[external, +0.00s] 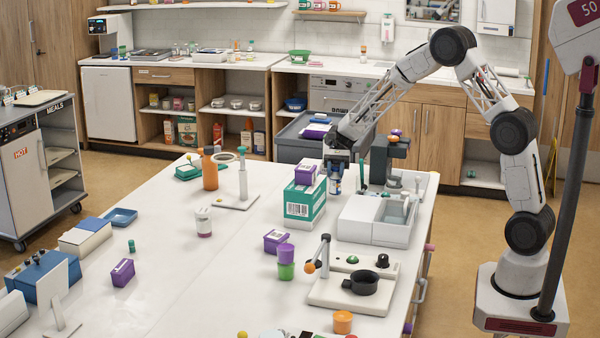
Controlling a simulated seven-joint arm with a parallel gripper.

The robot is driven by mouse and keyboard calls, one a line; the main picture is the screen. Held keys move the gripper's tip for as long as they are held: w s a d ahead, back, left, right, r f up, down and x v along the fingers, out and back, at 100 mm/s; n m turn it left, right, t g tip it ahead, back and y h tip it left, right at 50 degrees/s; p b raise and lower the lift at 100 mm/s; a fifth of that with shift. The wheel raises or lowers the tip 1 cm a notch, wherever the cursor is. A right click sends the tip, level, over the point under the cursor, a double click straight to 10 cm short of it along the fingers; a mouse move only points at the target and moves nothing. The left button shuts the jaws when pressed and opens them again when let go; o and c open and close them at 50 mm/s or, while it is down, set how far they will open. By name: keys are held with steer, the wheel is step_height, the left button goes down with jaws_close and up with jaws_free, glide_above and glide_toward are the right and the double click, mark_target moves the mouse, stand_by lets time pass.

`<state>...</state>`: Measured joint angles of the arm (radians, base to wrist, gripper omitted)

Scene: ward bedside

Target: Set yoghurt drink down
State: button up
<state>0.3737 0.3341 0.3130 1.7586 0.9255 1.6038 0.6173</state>
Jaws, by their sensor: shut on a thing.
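My gripper (338,163) points down over the far right part of the white table (165,270). It is shut on a small blue and white container (335,185), which looks like the yoghurt drink. The container is upright, just right of a green and white carton (304,205) and behind a white bin unit (372,222). It is small and partly hidden by the gripper. I cannot tell whether its base touches the table.
A dark device (386,158) stands close to the right of my gripper. An orange bottle (210,170) and a white stand (242,185) are to the left. The table's middle left is mostly clear.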

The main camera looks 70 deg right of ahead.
steer(key=shift+f, duration=0.75)
steer(key=shift+f, duration=0.55)
stand_by(0.4)
steer(key=o, duration=1.1)
steer(key=shift+c, duration=0.2)
steer(key=shift+d, duration=0.1)
steer(key=v, duration=0.7)
steer(key=shift+d, duration=0.3)
steer(key=shift+r, duration=0.2)
